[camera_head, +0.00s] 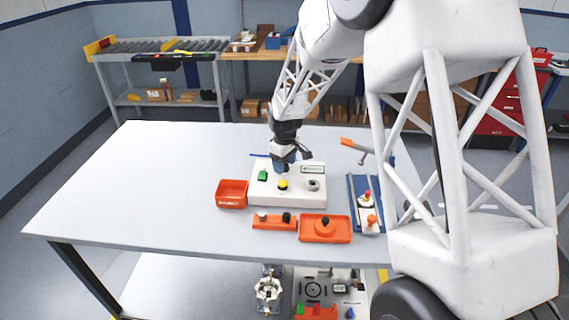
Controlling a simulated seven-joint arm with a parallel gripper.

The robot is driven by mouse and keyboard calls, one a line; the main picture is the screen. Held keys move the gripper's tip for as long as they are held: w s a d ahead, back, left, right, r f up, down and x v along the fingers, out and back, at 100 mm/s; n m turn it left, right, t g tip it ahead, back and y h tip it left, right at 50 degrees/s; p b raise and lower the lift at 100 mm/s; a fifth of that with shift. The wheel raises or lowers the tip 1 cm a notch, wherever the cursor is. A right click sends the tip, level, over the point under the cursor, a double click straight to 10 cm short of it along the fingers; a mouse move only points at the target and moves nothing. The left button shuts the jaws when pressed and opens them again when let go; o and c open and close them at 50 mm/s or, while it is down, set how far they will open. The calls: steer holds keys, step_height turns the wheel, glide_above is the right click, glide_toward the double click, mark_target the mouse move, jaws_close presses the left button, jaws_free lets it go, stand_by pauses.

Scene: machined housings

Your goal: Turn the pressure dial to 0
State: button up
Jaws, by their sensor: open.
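A white panel box (262,197) lies on the table. It bears a green part (262,175), a yellow knob (283,184), a grey round part (314,185) and a small display (313,169). Which of these is the pressure dial I cannot tell, and no scale or number is readable. My gripper (284,167) is open and points down over the back middle of the white box, just behind the yellow knob. Whether the fingertips touch anything is too small to tell. My gripper and wrist hide part of the box's back edge.
An orange bin (232,194) stands left of the box. Orange trays (274,222) (338,236) lie in front. A blue fixture (355,187) and an orange-handled hammer-like tool (352,144) are at right. The table's left half (130,185) is clear. More parts sit below the table.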

steer(key=c, duration=0.9)
steer(key=shift+c, duration=0.2)
steer(key=shift+m, duration=0.5)
steer(key=m, duration=0.3)
steer(key=shift+m, duration=2.5)
